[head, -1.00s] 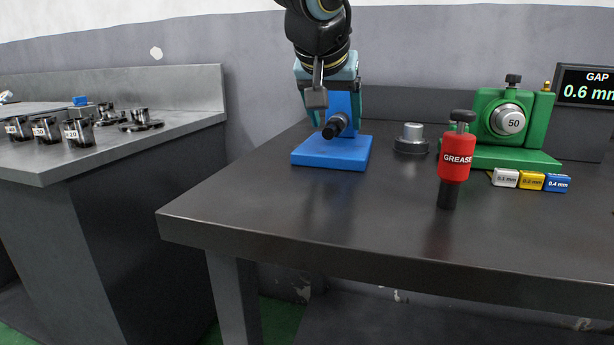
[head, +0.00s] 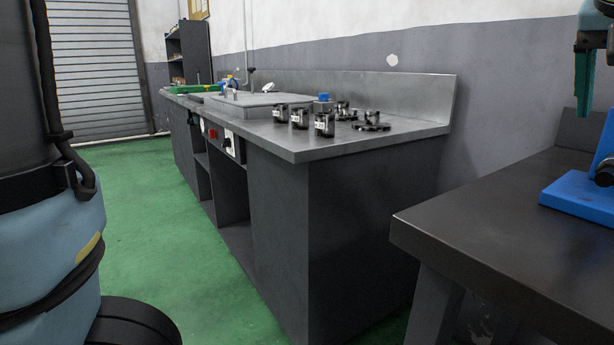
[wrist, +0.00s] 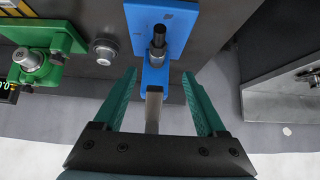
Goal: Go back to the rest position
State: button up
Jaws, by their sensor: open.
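My gripper (wrist: 160,85) is open in the wrist view, with its two teal fingers apart. The blue fixture (wrist: 182,18) with its dark-tipped cylinder lies beyond the fingertips, and a grey metal bar of it shows between the fingers. I cannot tell whether the fingers touch the bar; nothing is clamped. In the head view part of my gripper (head: 590,75) shows at the right edge, above the blue fixture (head: 580,200) on the dark table (head: 500,230).
A grey bench (head: 375,185) with several small dark cylinders (head: 324,124) stands left of the dark table. Green floor (head: 150,220) is open left of the bench. In the wrist view a green fixture (wrist: 45,45) and a round grey part (wrist: 103,50) sit left of the blue fixture.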

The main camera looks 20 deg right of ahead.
jog(key=w+a+f+n+y, duration=0.2)
jog(key=w+a+f, duration=0.4)
jog(key=w, duration=0.3)
jog(key=w+a+f+n+t+y, duration=0.1)
jog(key=w+a+f+n, duration=0.1)
jog(key=w+a+f, duration=0.45)
jog(key=w+a+f+n+y, duration=0.2)
jog(key=w+a+f, duration=0.35)
jog(key=w, duration=0.65)
jog(key=a+f+n+g+y, duration=0.15)
jog(key=a+f+n, duration=0.35)
jog(key=a, duration=1)
jog(key=a+f+n+g+y, duration=0.15)
jog(key=a+f, duration=0.65)
jog(key=a, duration=0.8)
notch_tip(320, 180, up, 24)
jog(key=p, duration=2.3)
jog(key=shift+d+t, duration=0.2)
jog(key=shift+t, duration=0.2)
jog(key=shift+f+n, duration=0.1)
jog(key=shift+n, duration=0.15)
